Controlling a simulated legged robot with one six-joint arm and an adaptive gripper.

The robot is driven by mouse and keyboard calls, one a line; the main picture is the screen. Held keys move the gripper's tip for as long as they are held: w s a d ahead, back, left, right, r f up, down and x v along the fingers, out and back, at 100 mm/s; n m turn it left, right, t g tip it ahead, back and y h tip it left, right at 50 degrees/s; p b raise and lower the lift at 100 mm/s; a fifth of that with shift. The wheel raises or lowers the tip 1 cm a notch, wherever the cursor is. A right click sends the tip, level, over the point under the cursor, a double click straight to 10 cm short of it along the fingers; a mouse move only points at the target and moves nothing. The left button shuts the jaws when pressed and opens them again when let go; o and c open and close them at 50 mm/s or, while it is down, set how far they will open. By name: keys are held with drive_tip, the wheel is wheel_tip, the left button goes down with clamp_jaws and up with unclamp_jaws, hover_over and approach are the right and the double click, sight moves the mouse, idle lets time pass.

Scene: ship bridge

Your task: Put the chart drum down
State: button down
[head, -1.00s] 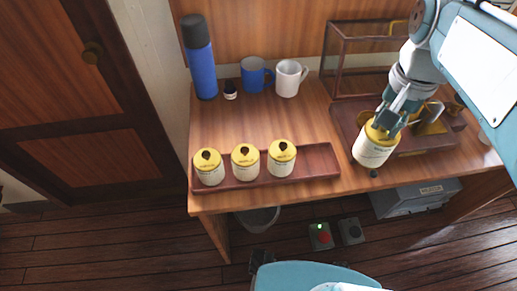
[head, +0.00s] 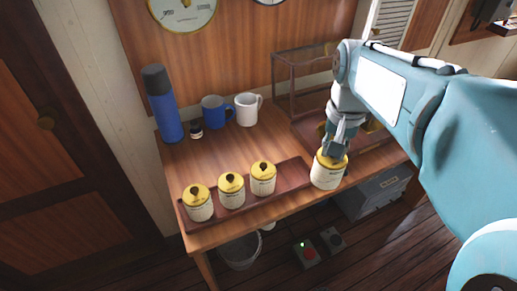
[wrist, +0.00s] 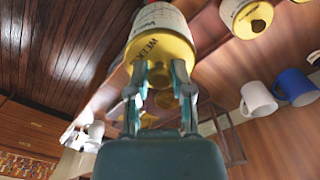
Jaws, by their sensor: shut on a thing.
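The chart drum (head: 327,171) is a cream cylinder with printed sides and a yellow top. My gripper (head: 334,152) is shut on its top and holds it upright near the desk's front edge, just right of the tray's bare end. Whether its base touches the desk is unclear. In the wrist view the drum (wrist: 163,42) is between the two fingers of my gripper (wrist: 160,78). The reddish wooden tray (head: 291,176) holds three similar drums: left (head: 198,204), middle (head: 232,191) and right (head: 263,179). Its right end is bare.
A blue flask (head: 163,108), a small dark bottle (head: 196,130), a blue mug (head: 214,112) and a white mug (head: 246,109) stand at the back of the desk (head: 205,160). A glass-sided case (head: 299,82) stands behind my gripper. A bin (head: 240,252) is below.

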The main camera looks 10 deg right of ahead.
drive_tip(key=w+a+f, duration=0.4)
drive_tip(key=w+f, duration=0.7)
drive_tip(key=f, duration=0.1)
drive_tip(key=shift+a+f, duration=0.15)
drive_tip(key=shift+a, duration=0.05)
drive_tip(key=c, duration=0.5)
unclamp_jaws()
drive_tip(key=shift+d, duration=0.1)
